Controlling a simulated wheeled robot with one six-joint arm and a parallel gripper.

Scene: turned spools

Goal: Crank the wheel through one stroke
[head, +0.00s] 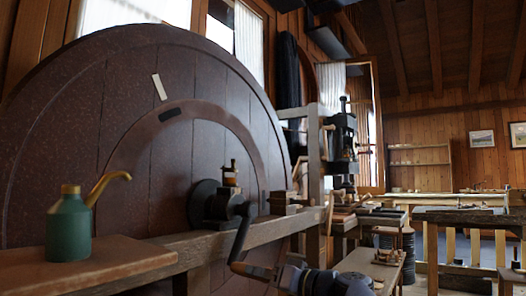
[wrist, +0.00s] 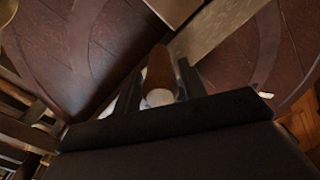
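A large dark wooden wheel (head: 130,110) fills the left of the head view. Its black crank arm (head: 241,238) hangs down from the hub in front of the wooden beam. A handle (head: 252,270) sticks out from the crank's lower end toward my gripper (head: 283,276). In the wrist view the handle (wrist: 160,72) is a brown cylinder with a pale end. It lies between the two dark fingers of my gripper (wrist: 160,85), with a narrow gap seeming to show on each side. The fingers look open around it. The head view is too small to show contact.
A green oil can (head: 69,230) with a brass spout stands on a wooden ledge (head: 110,268) at the left. A wooden beam (head: 180,247) crosses in front of the wheel. A black machine (head: 343,145) and benches (head: 460,216) stand to the right.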

